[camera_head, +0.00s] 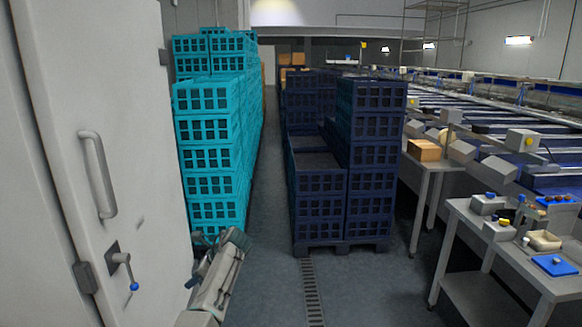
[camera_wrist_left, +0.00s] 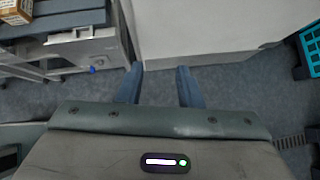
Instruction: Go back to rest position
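My left gripper (camera_head: 198,264) is low in the head view, between the white door and the teal crates. Its arm rises from the bottom edge. In the left wrist view its two blue-grey fingers (camera_wrist_left: 159,84) stand apart, with only grey floor and the foot of a white surface behind the gap. It holds nothing. My right gripper and arm are in neither view.
The white door (camera_head: 62,135), with a bar handle and blue-tipped lever (camera_head: 122,262), is close on the left. Teal crates (camera_head: 209,130) and dark blue crates (camera_head: 375,125) are stacked ahead. A table (camera_head: 466,207) stands right. Floor between is clear.

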